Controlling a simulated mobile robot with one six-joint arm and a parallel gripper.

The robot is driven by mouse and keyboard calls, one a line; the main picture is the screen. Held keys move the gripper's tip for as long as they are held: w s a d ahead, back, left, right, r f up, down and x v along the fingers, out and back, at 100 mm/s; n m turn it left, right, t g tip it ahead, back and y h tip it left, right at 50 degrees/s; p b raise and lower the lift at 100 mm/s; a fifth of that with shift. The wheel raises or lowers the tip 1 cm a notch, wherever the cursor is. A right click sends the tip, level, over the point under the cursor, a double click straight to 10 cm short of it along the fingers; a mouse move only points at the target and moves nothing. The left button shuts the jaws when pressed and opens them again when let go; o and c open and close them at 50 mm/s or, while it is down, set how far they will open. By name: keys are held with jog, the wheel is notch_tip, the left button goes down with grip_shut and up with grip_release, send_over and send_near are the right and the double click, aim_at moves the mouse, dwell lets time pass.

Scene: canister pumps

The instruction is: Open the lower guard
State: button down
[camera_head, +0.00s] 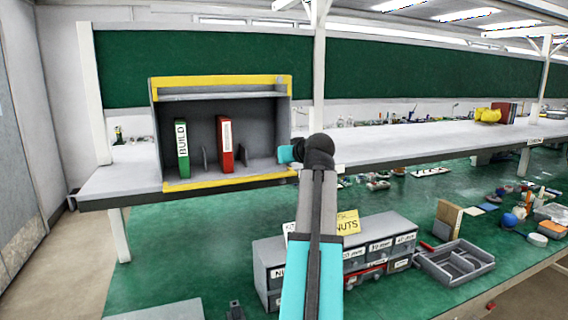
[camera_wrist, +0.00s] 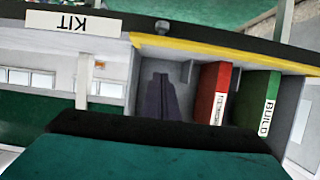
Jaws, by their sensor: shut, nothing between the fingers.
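A grey cabinet (camera_head: 155,120) with an open front stands on the raised shelf. A yellow strip (camera_head: 230,179) runs along its bottom edge, where the lower guard would be; I cannot tell the guard's panel apart from it. A second yellow strip (camera_head: 220,81) edges the top. My gripper (camera_wrist: 163,122) shows as a dark edge at the bottom of the wrist view, shut and empty. In the head view my arm's end is at the cabinet's lower right corner; its fingers are hidden.
A green BUILD binder (camera_head: 182,150) and a red binder (camera_head: 225,145) stand inside the cabinet. Below are a drawer unit (camera_head: 265,275) and an open grey tray (camera_head: 455,262) on the green bench. The shelf's front edge carries a KIT label (camera_wrist: 75,20).

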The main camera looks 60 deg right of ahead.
jog(key=f+b+v, duration=0.1)
jog(key=b+v, duration=0.1)
jog(key=v, duration=0.7)
jog(key=shift+s+a+f, duration=0.2)
jog(key=shift+s+a, duration=0.1)
jog(key=shift+s, duration=0.3)
jog(key=shift+r, duration=0.1)
